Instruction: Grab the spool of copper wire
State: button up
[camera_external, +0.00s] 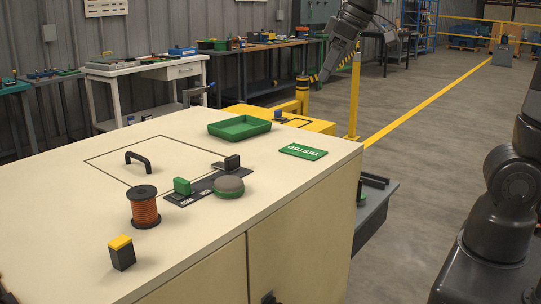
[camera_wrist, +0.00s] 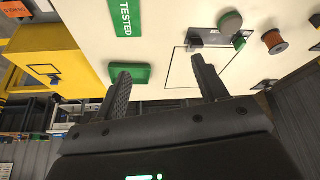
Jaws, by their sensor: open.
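The spool of copper wire (camera_external: 144,208) stands upright on the cream cabinet top (camera_external: 70,235), with dark end flanges and orange-brown wire between them. In the wrist view the spool (camera_wrist: 274,42) is at the upper right, beyond my right finger. My gripper (camera_wrist: 160,85) is open and empty, its two dark fingers wide apart above the cabinet's far side. In the external view my gripper (camera_external: 328,72) is at the upper middle, high up and well away from the spool. Nothing hides the spool.
Near the spool are a black and yellow block (camera_external: 121,253), a black handle (camera_external: 138,161), a green block (camera_external: 182,187) and a round grey-green puck (camera_external: 229,187). A green tray (camera_external: 239,127) and a green TESTED sign (camera_external: 303,152) lie farther back.

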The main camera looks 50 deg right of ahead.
jog(key=w+a+n, duration=0.2)
jog(key=w+a, duration=0.5)
jog(key=a, duration=0.3)
jog(key=n+g+y, duration=0.1)
jog(key=n+g, duration=0.1)
jog(key=n, duration=0.2)
send_near(143, 192)
jog(key=shift+w+a+f, duration=0.15)
jog(key=shift+w+f, duration=0.45)
jog(key=shift+f, duration=0.2)
jog(key=x, duration=0.5)
jog(key=shift+a+f, duration=0.2)
jog(key=shift+f, duration=0.15)
jog(key=x, duration=0.5)
jog(key=shift+s+d+f, duration=0.1)
jog(key=shift+s+f, duration=0.05)
jog(key=shift+s, duration=0.1)
jog(key=shift+c, duration=0.3)
jog(key=c, duration=0.9)
